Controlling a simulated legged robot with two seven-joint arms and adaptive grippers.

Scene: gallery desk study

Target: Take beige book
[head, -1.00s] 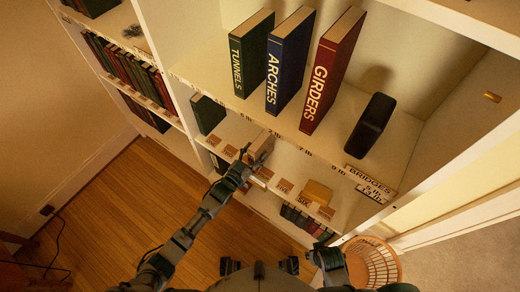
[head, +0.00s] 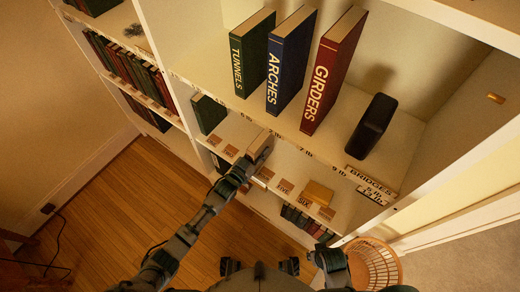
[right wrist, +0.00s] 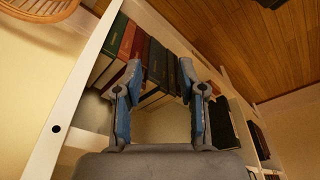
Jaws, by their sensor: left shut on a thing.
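The beige book (head: 261,145) stands on the middle shelf, below the upright TUNNELS and ARCHES books. My left gripper (head: 250,161) reaches in from the front and is shut on its near end. The gripper hides part of the book, and I cannot tell whether the book still touches the shelf. My right gripper (right wrist: 160,80) is open and empty in the right wrist view. It faces a lower row of books (right wrist: 150,70) with its fingers apart.
A tan block (head: 318,192) sits on the same shelf, to the right, among several small labels. A dark green book (head: 208,114) stands to the left. A black object (head: 370,126) is on the shelf above. A wicker basket (head: 378,265) stands at lower right.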

